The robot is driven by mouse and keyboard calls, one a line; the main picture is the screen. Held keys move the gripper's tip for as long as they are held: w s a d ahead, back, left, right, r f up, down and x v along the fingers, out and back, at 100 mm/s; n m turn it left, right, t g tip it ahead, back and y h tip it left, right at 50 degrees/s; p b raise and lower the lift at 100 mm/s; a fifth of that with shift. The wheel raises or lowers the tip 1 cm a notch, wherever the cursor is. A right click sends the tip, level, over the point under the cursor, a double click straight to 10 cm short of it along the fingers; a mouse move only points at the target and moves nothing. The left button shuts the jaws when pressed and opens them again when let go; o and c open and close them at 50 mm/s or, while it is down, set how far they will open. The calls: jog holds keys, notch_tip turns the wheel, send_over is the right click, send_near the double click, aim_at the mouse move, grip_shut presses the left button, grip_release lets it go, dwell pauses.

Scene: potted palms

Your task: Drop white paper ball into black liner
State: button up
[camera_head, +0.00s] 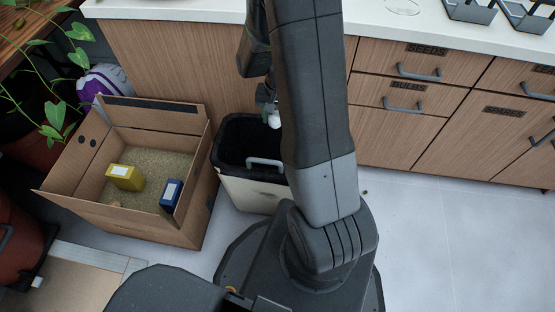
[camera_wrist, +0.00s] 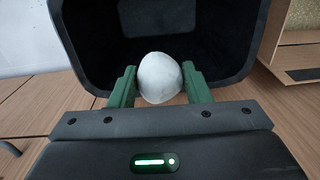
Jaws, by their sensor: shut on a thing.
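A white paper ball (camera_wrist: 160,78) sits between the two green fingers of my gripper (camera_wrist: 160,88) in the wrist view, and the gripper is shut on it. In the head view the ball (camera_head: 274,121) shows as a small white spot beside my arm, over the bin's opening; my gripper (camera_head: 268,108) is partly hidden by the arm. The black liner (camera_head: 236,138) lines a cream bin with a grey handle. In the wrist view the liner (camera_wrist: 215,35) fills the background behind the ball. The ball's height above the rim is hard to tell.
A cardboard box (camera_head: 150,225) with grainy filling, a yellow pack (camera_head: 124,177) and a blue pack (camera_head: 170,194) stands left of the bin. Wooden cabinets (camera_head: 400,130) stand behind. The tiled floor (camera_head: 430,235) at right is clear.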

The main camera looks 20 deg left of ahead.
notch_tip(320, 180, down, 6)
jog(key=b, duration=0.4)
jog(key=shift+b, duration=0.35)
jog(key=o, duration=1)
jog(key=shift+o, duration=0.2)
jog(key=shift+r, duration=0.1)
jog(key=r+p, duration=0.1)
jog(key=r, duration=0.3)
jog(key=r+p, duration=0.2)
jog(key=r, duration=0.3)
jog(key=d+r+p, duration=0.1)
jog(key=r+p, duration=0.1)
jog(key=r, duration=0.2)
jog(key=shift+r, duration=0.35)
jog(key=shift+a, duration=0.1)
